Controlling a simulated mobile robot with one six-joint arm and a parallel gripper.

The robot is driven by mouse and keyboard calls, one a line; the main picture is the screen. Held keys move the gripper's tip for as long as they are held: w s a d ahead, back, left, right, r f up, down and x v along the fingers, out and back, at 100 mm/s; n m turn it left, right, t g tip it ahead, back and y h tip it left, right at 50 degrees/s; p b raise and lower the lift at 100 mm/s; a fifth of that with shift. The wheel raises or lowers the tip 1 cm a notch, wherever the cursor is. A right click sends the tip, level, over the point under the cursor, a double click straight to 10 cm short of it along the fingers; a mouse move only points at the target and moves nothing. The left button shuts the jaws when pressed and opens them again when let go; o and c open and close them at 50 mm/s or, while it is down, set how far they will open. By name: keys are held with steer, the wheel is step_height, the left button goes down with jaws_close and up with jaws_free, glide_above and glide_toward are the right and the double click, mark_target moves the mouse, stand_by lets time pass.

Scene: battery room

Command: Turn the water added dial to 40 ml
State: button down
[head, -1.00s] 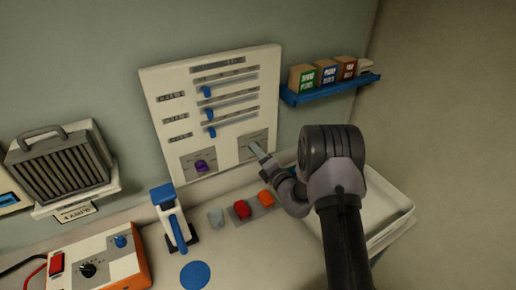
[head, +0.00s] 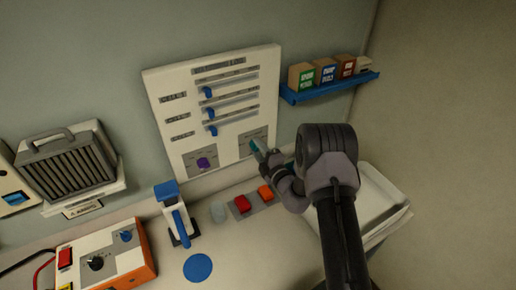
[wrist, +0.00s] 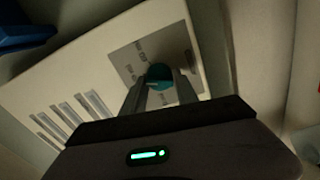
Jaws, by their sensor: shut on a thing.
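A white panel (head: 165,84) stands against the wall with three blue sliders and two dials. A purple dial (head: 203,163) sits on its lower left plate. A teal dial (wrist: 158,74) sits on the grey plate (wrist: 128,56) at the other lower corner; in the head view little of it shows beside my gripper (head: 258,148). In the wrist view my gripper (wrist: 160,88) has one finger on each side of the teal dial and is shut on it. The markings around the dial are too small and blurred to read.
A blue shelf (head: 330,88) with small boxes is right of the panel. A white tray (head: 385,195) lies under my arm. Below the panel are a red button (head: 242,204), an orange button (head: 265,193) and a blue-handled lever (head: 177,215).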

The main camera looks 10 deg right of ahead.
stand_by(0.4)
steer(key=c, duration=0.9)
jaws_free()
steer(key=shift+c, duration=0.2)
steer(key=v, duration=1.7)
steer(key=shift+s+b, duration=0.25)
steer(key=shift+b, duration=0.15)
